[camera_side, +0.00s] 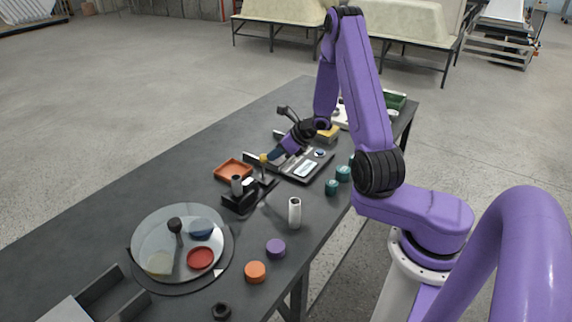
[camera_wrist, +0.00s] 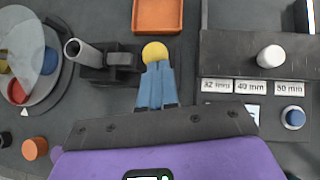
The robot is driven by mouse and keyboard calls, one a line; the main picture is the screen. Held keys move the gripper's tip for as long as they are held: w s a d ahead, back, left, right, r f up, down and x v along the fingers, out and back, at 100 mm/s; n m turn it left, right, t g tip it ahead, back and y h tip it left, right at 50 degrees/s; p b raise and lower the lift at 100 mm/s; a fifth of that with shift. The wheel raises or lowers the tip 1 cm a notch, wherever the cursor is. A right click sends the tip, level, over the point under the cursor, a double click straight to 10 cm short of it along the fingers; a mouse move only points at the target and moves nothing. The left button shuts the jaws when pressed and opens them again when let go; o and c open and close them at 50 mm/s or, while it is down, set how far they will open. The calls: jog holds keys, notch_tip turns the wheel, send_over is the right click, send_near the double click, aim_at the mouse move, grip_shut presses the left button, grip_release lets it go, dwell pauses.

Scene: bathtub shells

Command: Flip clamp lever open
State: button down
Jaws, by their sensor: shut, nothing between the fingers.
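The clamp (camera_side: 240,196) is a black block on the dark table, with a grey tube in it. In the wrist view the clamp (camera_wrist: 108,66) lies left of my fingers, with the grey tube (camera_wrist: 84,52) pointing to the upper left. A yellow round knob (camera_wrist: 155,52), which looks like the lever's end, is right at my fingertips; it also shows in the side view (camera_side: 264,158), above the clamp's right side. My gripper (camera_wrist: 155,66) has blue fingers, closed together with nothing between them. Whether the fingertips touch the knob, I cannot tell. The lever's shaft is mostly hidden in the wrist view.
An orange tray (camera_side: 232,170) lies behind the clamp. A dark panel (camera_wrist: 255,60) with size labels and a white knob is to the right. A round turntable (camera_side: 146,262) with coloured pieces is at the left. A white tube (camera_side: 294,213) stands near the front edge.

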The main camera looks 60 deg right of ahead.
jog(key=w, duration=0.3)
jog(key=shift+r, duration=0.4)
jog(key=shift+w, duration=1.8)
jog(key=shift+w, duration=0.1)
jog(key=shift+r, duration=0.1)
jog(key=s+d+r, duration=0.2)
jog(key=s+r, duration=0.2)
jog(key=r, duration=0.8)
jog(key=shift+s, duration=0.4)
